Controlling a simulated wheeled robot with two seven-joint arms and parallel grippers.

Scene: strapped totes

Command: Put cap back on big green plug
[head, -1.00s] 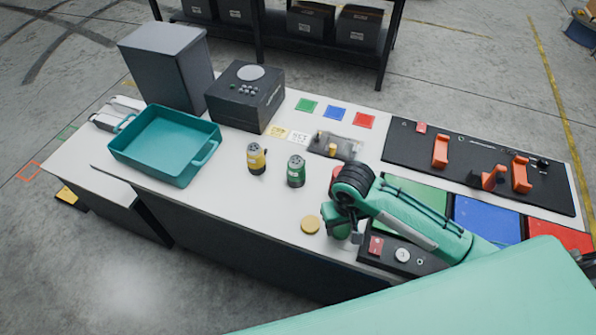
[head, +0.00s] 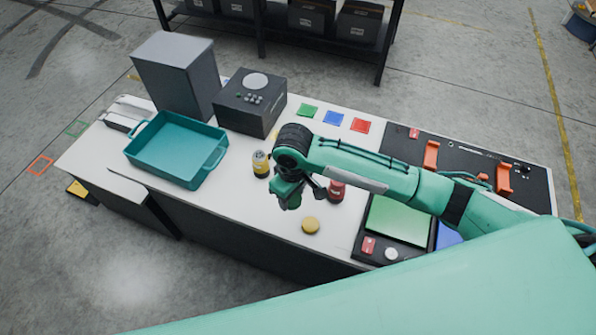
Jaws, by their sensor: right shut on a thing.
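My right gripper (head: 291,192) is above and in front of the spot where the big green plug stands, between the yellow plug and the red plug. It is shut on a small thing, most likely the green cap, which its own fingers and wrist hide. The green plug (head: 294,201) is almost wholly covered by the gripper; only a dark green bit shows under it. I cannot tell whether cap and plug touch. My left gripper is not in view.
The yellow plug (head: 261,164) stands just left of the gripper, the red plug (head: 337,191) just right. A yellow cap (head: 310,225) lies near the table's front edge. A teal tote (head: 180,179) and a dark box (head: 250,116) stand to the left. A black panel with orange holders (head: 431,154) is at right.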

